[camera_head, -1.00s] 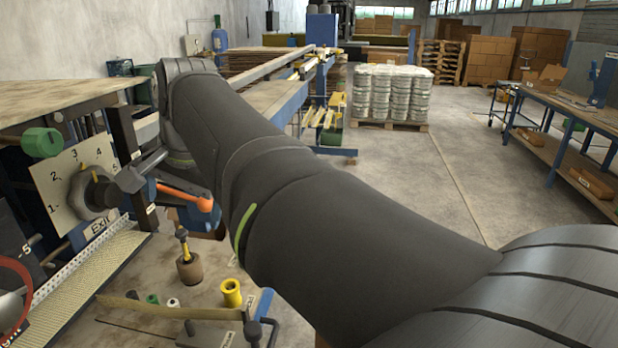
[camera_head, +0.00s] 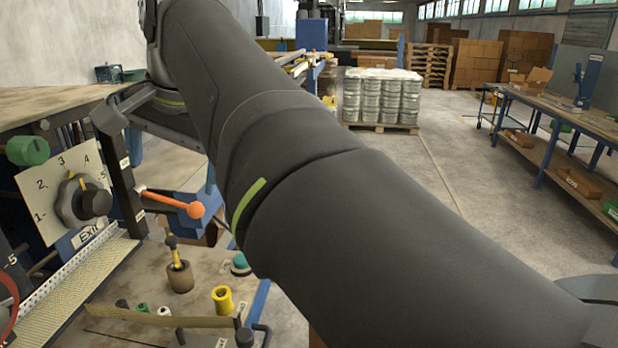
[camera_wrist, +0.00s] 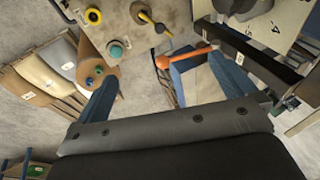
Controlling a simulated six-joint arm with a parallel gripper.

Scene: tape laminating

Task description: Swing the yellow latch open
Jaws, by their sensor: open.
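I cannot make out a yellow latch for certain. A lever with an orange ball end (camera_head: 195,210) sticks out beside the numbered dial plate (camera_head: 32,192); it also shows in the wrist view (camera_wrist: 161,62). The dial's dark knob (camera_head: 78,200) carries a small yellow mark. A yellow-necked tool (camera_head: 173,257) stands upright in a brown base on the bench, and also shows in the wrist view (camera_wrist: 153,22). My gripper (camera_wrist: 163,66) is open, its two blue fingers wide apart and nothing held. The lever's orange end lies between the fingers in the picture; its distance is unclear.
A yellow spool (camera_head: 222,298) and a teal button (camera_head: 240,264) sit on the bench. A green knob (camera_head: 28,150) is at far left. My arm crosses the head view and hides part of the bench. Stacked pails (camera_head: 380,97) stand far behind on the floor.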

